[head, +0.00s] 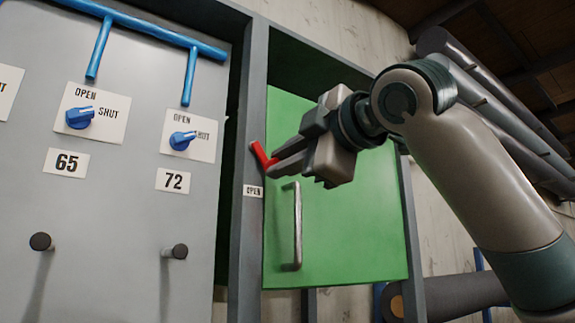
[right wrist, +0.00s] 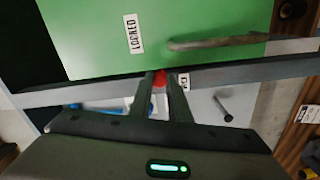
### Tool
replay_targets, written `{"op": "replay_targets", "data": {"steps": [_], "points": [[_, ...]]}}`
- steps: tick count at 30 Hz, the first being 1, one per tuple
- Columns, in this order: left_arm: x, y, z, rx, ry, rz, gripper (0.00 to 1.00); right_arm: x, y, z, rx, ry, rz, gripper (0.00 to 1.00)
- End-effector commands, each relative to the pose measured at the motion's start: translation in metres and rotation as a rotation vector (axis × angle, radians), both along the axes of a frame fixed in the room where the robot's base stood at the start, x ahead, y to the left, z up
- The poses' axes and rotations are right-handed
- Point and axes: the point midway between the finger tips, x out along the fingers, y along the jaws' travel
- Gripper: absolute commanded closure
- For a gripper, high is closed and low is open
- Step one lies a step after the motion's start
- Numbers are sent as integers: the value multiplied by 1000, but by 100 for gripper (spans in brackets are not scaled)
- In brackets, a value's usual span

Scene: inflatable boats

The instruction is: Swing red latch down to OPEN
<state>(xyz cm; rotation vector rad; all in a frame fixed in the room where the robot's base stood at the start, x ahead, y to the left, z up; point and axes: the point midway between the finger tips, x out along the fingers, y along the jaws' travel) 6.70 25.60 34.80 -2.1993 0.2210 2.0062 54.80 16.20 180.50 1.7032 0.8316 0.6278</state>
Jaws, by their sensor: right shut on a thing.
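The red latch (head: 260,153) sits at the left edge of the green door (head: 340,220), by the grey frame post. Its visible arm slants up and to the left, above an OPEN label (head: 253,191) on the post. My right gripper (head: 274,163) comes in from the right, with its fingers shut on the latch. In the right wrist view the red latch (right wrist: 159,77) shows between the two fingertips, which hide part of it. A LOCKED label (right wrist: 133,33) is on the green door there. My left gripper is not in view.
A metal bar handle (head: 297,225) stands out from the green door just below my right gripper. A grey panel (head: 120,240) at left carries blue knobs (head: 80,118), blue pipes (head: 150,31), number plates and dark pegs (head: 41,241). Large pipes run at upper right.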

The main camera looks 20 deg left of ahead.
Motion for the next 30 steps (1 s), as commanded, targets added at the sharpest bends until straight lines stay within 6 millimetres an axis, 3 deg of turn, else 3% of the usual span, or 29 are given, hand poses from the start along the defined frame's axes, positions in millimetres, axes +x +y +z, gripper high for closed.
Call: {"op": "replay_targets", "data": {"steps": [15, 30], "points": [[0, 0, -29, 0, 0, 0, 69, -15, 12, -11, 282, 365, 0, 100], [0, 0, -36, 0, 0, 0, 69, -20, 16, -10, 389, 503, -1, 100]]}}
